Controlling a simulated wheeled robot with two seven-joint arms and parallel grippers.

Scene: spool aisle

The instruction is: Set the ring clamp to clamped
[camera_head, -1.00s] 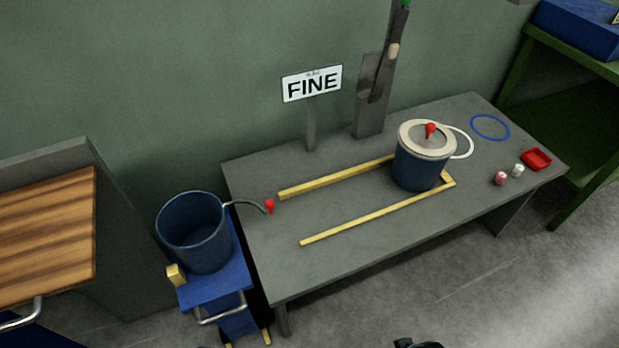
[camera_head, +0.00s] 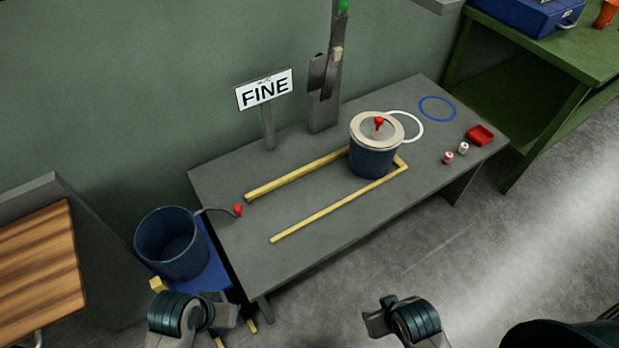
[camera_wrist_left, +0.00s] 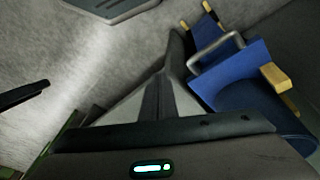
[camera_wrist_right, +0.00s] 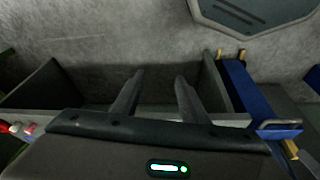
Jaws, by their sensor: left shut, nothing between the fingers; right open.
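A dark blue drum (camera_head: 372,160) stands upright on the grey table. A cream ring (camera_head: 358,130) runs around its lid, with a red knob (camera_head: 379,121) above the lid; I cannot tell whether this is the ring clamp, or its setting. An open blue bucket (camera_head: 172,245) stands left of the table, with a curved grey rod ending in a red knob (camera_head: 238,210). My left gripper (camera_wrist_left: 158,82) is shut and empty, in front of the bucket's blue stand. My right gripper (camera_wrist_right: 160,76) is open and empty, its fingers clear of everything.
Yellow rails (camera_head: 335,207) lie on the grey table (camera_head: 215,185). A white ring (camera_head: 419,118), a blue ring (camera_head: 437,98), a red tray (camera_head: 481,134) and two small pieces are at right. The floor in front is clear.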

